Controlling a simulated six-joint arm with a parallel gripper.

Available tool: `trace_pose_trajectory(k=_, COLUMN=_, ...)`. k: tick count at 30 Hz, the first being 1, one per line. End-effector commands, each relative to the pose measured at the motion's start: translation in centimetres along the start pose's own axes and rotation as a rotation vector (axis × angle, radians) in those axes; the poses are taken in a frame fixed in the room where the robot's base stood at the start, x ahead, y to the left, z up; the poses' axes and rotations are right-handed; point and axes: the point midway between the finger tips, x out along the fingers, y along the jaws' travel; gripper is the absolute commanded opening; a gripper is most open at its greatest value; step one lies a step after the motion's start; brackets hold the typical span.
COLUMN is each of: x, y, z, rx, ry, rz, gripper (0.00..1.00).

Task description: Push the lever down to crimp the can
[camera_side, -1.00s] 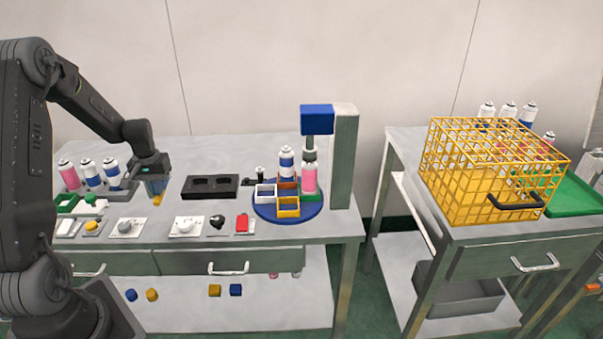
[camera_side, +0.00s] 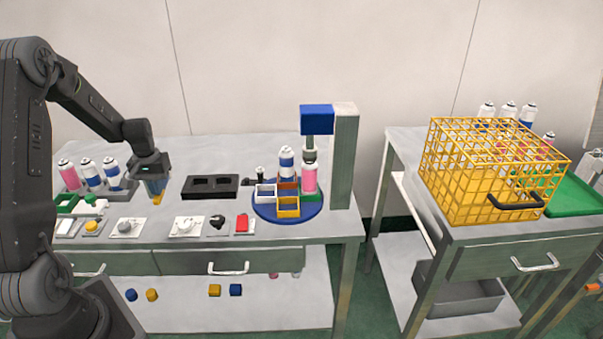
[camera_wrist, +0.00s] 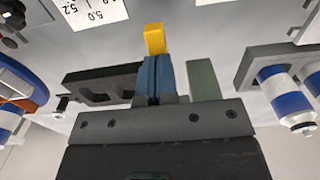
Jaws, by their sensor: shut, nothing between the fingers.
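The crimping press has a blue head (camera_side: 317,119) on a grey column (camera_side: 344,155). A pink can (camera_side: 310,180) stands upright on a round blue turntable (camera_side: 270,213), below the blue head. A small black lever with a white base (camera_side: 260,174) stands left of the turntable; a similar small part shows in the wrist view (camera_wrist: 62,102). My gripper (camera_side: 156,190) is shut and empty above the left part of the bench, well left of the press. Its blue fingers (camera_wrist: 154,78) show in the wrist view. A yellow piece (camera_wrist: 154,40) shows at their tips; I cannot tell whether it is attached.
A black two-hole block (camera_side: 210,187) lies between my gripper and the turntable. Knobs and a red switch (camera_side: 242,224) line the front edge. Several cans (camera_side: 91,174) stand in a rack at left. A yellow wire basket (camera_side: 480,190) is on the right table.

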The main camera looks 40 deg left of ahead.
Motion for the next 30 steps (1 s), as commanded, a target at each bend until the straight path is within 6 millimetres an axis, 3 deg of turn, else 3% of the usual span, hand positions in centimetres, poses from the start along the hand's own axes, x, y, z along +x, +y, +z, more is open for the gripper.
trace_pose_trajectory(k=30, x=-7.8, y=0.0, z=0.0, rx=0.000, ry=0.000, rz=0.000, gripper=0.00)
